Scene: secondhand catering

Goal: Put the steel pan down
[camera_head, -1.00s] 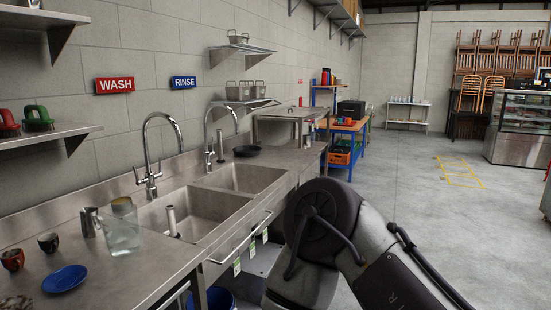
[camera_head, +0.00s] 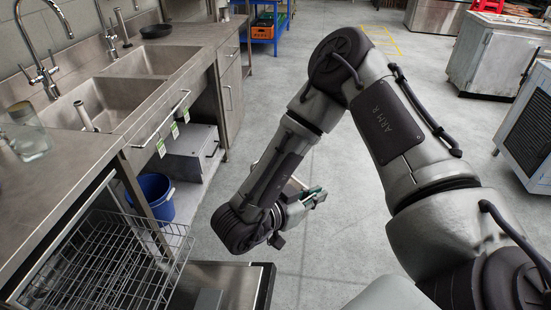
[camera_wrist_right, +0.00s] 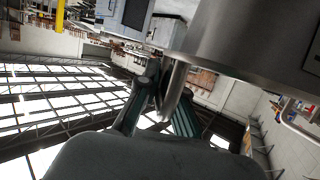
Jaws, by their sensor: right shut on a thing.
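The steel pan shows in the right wrist view as a large curved grey metal wall (camera_wrist_right: 255,40) at the upper right. My right gripper (camera_wrist_right: 165,98) is shut on the pan, with a thin metal edge between its teal fingers. In the head view my right gripper (camera_head: 313,197) is low over the open floor, right of the sink unit, and the pan is mostly or wholly hidden behind my forearm. My left gripper is not in view.
The steel counter (camera_head: 188,37) with two sinks (camera_head: 118,98) runs along the left, bearing a dark round dish (camera_head: 156,31). A wire rack (camera_head: 105,265) extends at the lower left, near a blue bucket (camera_head: 156,196). Grey floor is clear in the middle. A white cabinet (camera_head: 500,55) stands at right.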

